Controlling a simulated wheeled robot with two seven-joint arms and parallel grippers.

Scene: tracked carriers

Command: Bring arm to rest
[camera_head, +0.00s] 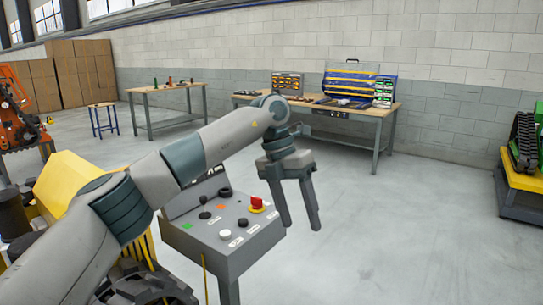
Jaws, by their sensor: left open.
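My left arm (165,170) reaches in from the lower left and bends down at its wrist. My left gripper (300,224) hangs with its fingers pointing down. Its two fingers are apart, with nothing between them. In the picture it lies just right of a grey control console (240,262), overlapping the console's right edge. I cannot tell whether it touches the console. My right gripper does not show.
The console carries a red button (257,203), a joystick (205,205) and other knobs. A yellow tracked machine (62,180) stands at left. Workbenches (372,113) stand along the back wall. A green tracked machine (526,140) is at far right. Floor at right is clear.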

